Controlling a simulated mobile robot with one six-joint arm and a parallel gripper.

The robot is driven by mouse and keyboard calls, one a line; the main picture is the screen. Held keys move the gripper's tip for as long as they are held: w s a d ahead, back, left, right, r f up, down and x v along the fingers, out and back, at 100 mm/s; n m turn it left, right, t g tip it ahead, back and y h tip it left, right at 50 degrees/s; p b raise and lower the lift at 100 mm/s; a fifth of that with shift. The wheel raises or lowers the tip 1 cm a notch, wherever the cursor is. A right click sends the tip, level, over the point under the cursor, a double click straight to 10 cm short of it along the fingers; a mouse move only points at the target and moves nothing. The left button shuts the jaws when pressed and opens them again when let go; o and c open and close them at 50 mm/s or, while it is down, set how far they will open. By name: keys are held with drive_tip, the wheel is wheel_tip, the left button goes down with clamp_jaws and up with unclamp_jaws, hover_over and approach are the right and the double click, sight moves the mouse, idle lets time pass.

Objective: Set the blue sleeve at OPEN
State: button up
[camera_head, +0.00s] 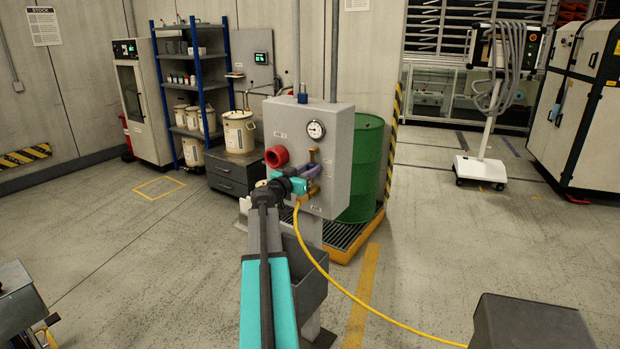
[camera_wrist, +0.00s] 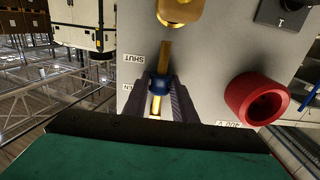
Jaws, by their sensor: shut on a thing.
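In the wrist view the blue sleeve (camera_wrist: 159,85) sits around a brass stem (camera_wrist: 165,56) on the front of a grey panel (camera_wrist: 215,50). My gripper (camera_wrist: 161,92) has a dark finger on each side of the sleeve and is shut on it. The sleeve is level with a partly covered label (camera_wrist: 133,88) that shows the letters "EN". The SHUT label (camera_wrist: 138,57) is above it in this view, beside bare stem. In the head view my gripper (camera_head: 299,184) is at the lower front of the grey box (camera_head: 338,150), and I cannot make out the sleeve there.
A red ring (camera_wrist: 257,98) sticks out of the panel near my gripper. A gauge (camera_head: 316,129) is higher on the box. A yellow hose (camera_head: 345,291) runs from below the fittings to the right. A green drum (camera_head: 365,165) stands behind the box.

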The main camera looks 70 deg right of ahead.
drive_tip(key=shift+w+r, duration=0.15)
drive_tip(key=shift+r, duration=0.45)
drive_tip(key=shift+r+b, duration=0.2)
drive_tip(key=shift+b, duration=0.65)
idle(0.5)
drive_tip(key=o, duration=0.9)
drive_tip(key=shift+o, duration=0.2)
drive_tip(key=shift+f, duration=0.1)
drive_tip(key=shift+a, duration=0.15)
drive_tip(key=shift+a+f+b, duration=0.1)
drive_tip(key=shift+a+b, duration=0.2)
drive_tip(key=shift+b, duration=0.05)
drive_tip(key=b+v, duration=0.4)
drive_tip(key=v, duration=0.4)
drive_tip(key=shift+w+a, duration=0.1)
drive_tip(key=shift+a, duration=0.05)
